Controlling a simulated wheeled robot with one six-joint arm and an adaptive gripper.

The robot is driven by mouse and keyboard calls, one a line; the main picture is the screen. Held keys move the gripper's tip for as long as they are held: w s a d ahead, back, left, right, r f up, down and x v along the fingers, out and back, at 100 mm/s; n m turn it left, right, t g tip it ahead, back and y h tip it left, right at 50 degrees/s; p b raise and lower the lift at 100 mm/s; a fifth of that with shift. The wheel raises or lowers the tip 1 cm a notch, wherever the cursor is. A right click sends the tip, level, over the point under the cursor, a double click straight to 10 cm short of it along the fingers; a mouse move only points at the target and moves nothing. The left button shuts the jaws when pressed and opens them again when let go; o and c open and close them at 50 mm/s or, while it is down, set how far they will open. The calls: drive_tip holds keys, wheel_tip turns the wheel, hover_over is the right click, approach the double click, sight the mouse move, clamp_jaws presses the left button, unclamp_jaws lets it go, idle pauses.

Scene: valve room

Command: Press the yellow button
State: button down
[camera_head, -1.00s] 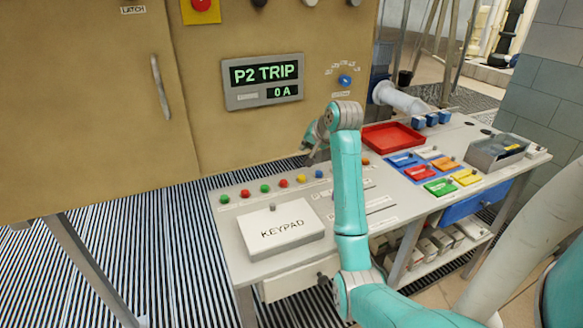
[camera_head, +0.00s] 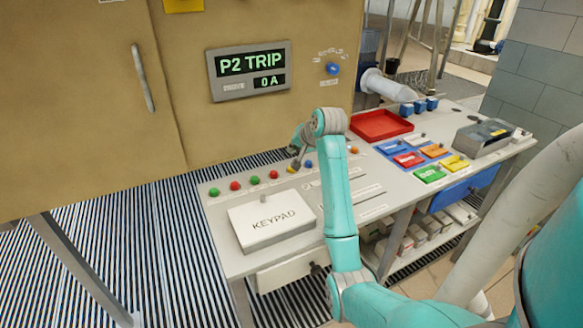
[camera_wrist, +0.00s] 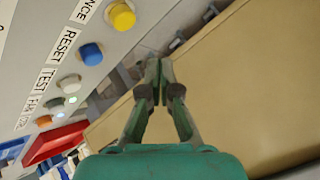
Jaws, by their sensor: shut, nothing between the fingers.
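The yellow button (camera_head: 291,170) is in the row along the back edge of the bench top, mostly hidden by my gripper (camera_head: 295,164) in the head view. My gripper (camera_wrist: 158,66) is shut and empty. Its tips show below and to the right of the yellow button in that view. I cannot tell from the head view whether the tips touch the button.
A blue button (camera_wrist: 91,53) labelled RESET neighbours the yellow one. Red and green buttons (camera_head: 235,186) line the row's left. A white KEYPAD box (camera_head: 272,222) stands in front. A red tray (camera_head: 380,125) lies right. A tan cabinet (camera_head: 100,100) stands behind the bench.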

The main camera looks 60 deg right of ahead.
drive_tip(key=shift+f, duration=1.95)
drive_tip(key=shift+f, duration=0.15)
drive_tip(key=shift+f, duration=0.25)
drive_tip(key=shift+f, duration=0.5)
idle(0.6)
drive_tip(key=shift+r, duration=0.15)
idle(0.3)
drive_tip(key=shift+r, duration=0.75)
drive_tip(key=shift+r, duration=0.15)
drive_tip(key=shift+r, duration=2.4)
